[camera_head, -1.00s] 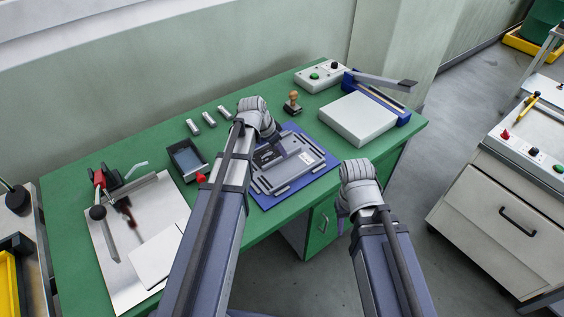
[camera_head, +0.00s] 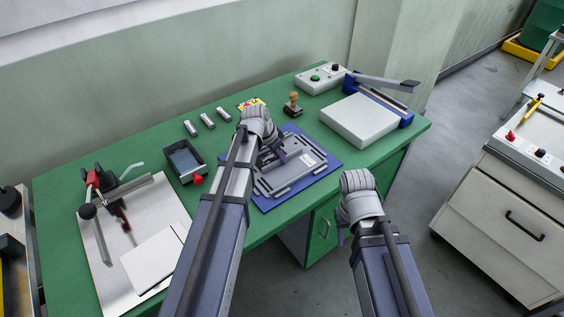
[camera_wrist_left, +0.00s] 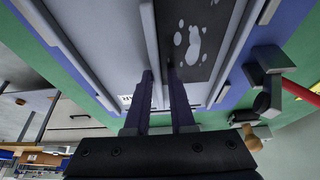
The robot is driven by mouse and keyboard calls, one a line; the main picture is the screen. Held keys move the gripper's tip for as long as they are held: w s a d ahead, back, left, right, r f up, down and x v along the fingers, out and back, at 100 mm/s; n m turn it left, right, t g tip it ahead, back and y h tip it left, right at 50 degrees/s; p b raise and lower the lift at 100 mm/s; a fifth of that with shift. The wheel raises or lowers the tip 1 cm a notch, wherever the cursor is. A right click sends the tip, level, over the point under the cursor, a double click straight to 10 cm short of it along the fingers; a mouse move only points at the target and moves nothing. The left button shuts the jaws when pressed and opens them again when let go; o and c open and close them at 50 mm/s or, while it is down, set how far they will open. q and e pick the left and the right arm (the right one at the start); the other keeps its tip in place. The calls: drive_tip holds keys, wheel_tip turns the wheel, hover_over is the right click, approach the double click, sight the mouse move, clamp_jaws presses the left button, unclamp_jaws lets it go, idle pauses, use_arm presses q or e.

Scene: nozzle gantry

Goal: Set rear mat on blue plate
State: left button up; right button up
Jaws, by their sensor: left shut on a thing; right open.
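The blue plate (camera_head: 329,166) lies flat near the front edge of the green bench. A grey, mat-like panel with raised bars (camera_head: 303,160) lies over it, and a blue border shows around it. In the left wrist view the grey panel (camera_wrist_left: 110,50) fills the centre, beside a dark patch with white paw-like marks (camera_wrist_left: 195,40). My left gripper (camera_head: 281,156) is low over the panel. Its fingers (camera_wrist_left: 161,75) are shut on a raised grey bar (camera_wrist_left: 151,30). The fingertips' contact is partly hidden. My right gripper (camera_head: 341,236) is open and empty, in front of the bench.
A dark tray with a red knob (camera_head: 186,160) and a metal sheet with a lever tool (camera_head: 135,235) are to the left. A wooden-handled stamp (camera_head: 292,104) and a white-topped press (camera_head: 358,120) stand behind and right. Several small metal blocks (camera_head: 207,121) lie behind.

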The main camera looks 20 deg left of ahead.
use_arm(q)
drive_tip(key=shift+s, duration=0.15)
clamp_jaws()
idle(0.9)
drive_tip(key=shift+a+r+p, duration=0.1)
drive_tip(key=shift+r+p, duration=0.1)
drive_tip(key=shift+p, duration=0.1)
wheel_tip(320, 180, up, 10)
drive_tip(key=p, duration=0.9)
drive_tip(key=shift+f, duration=0.2)
drive_tip(key=shift+w, duration=0.2)
